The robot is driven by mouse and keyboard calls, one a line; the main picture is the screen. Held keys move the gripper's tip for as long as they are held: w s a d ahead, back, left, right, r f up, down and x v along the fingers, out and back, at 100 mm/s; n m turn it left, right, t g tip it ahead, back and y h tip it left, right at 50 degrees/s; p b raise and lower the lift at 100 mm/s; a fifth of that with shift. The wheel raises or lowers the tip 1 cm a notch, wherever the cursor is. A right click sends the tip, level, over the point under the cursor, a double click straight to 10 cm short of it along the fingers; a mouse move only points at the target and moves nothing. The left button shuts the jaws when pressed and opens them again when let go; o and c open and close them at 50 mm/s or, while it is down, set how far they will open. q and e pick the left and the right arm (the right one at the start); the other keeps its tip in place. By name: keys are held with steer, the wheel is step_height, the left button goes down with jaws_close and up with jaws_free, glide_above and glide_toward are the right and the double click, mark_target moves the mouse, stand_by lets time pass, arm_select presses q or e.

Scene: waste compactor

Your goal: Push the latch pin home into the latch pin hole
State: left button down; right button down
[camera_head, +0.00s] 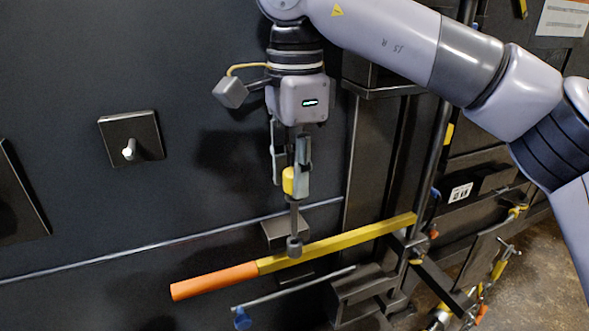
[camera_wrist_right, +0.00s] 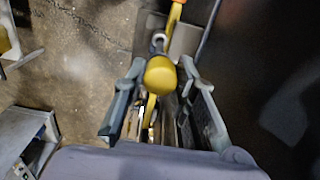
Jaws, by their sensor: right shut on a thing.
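The latch pin has a yellow knob (camera_head: 289,181) and a dark grey shaft that hangs upright. It ends near a dark round collar in front of the yellow bar. My right gripper (camera_head: 291,172) points down and is shut on the latch pin at the knob. In the right wrist view the yellow knob (camera_wrist_right: 160,76) sits between the two fingers of the right gripper (camera_wrist_right: 162,85). The latch pin hole cannot be made out; the pin's lower end and the bar hide that spot. My left gripper is not in view.
A yellow bar with an orange handle (camera_head: 214,281) slants across just behind the pin's lower end. A thin rod with a blue tip (camera_head: 242,318) lies below it. A dark post and brackets (camera_head: 365,290) stand to the right. The dark panel at left is mostly clear.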

mark_target(294, 236)
steer(key=shift+f+b, duration=2.85)
steer(key=shift+f, duration=1.45)
steer(key=c, duration=1.2)
jaws_free()
steer(key=shift+c, duration=0.5)
step_height(294, 236, up, 7)
steer(key=p, duration=0.6)
steer(key=shift+r, duration=0.1)
